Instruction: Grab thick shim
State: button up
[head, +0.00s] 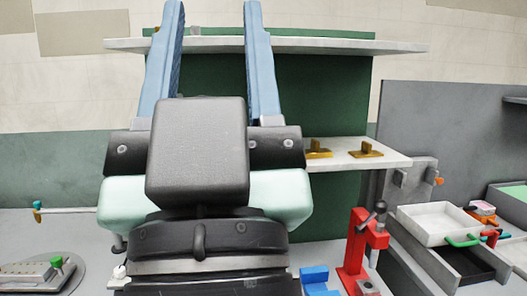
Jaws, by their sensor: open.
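My gripper (212,10) fills the centre-left of the head view. Its two blue fingers point up and stand wide apart, with nothing seen between them. Two small brass-coloured pieces with raised tabs lie on the white lower shelf (398,160), right of my gripper. The left brass piece (319,154) is close to my gripper's dark body in the picture. The right brass piece (367,153) is in plain view. They look like shims, but I cannot tell which is the thick one. My gripper is apart from the right piece and hides part of the lower shelf.
A white upper shelf (400,47) spans behind my fingers. A red press (358,250) and a blue block (316,280) stand at the lower right. A white tray (437,222) with a green handle is farther right. A grey block (25,276) lies at lower left.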

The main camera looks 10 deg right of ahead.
aim_at(315, 153)
jog(key=i+l, duration=0.15)
jog(key=l, duration=0.25)
jog(key=i+l, duration=0.1)
jog(key=l, duration=0.3)
jog(key=i+l, duration=0.15)
jog(key=l, duration=0.25)
jog(key=i+l+u, duration=0.1)
jog(key=l, duration=0.3)
jog(key=i+l, duration=0.15)
jog(key=l, duration=0.25)
jog(key=i+l, duration=0.7)
jog(key=l, duration=0.25)
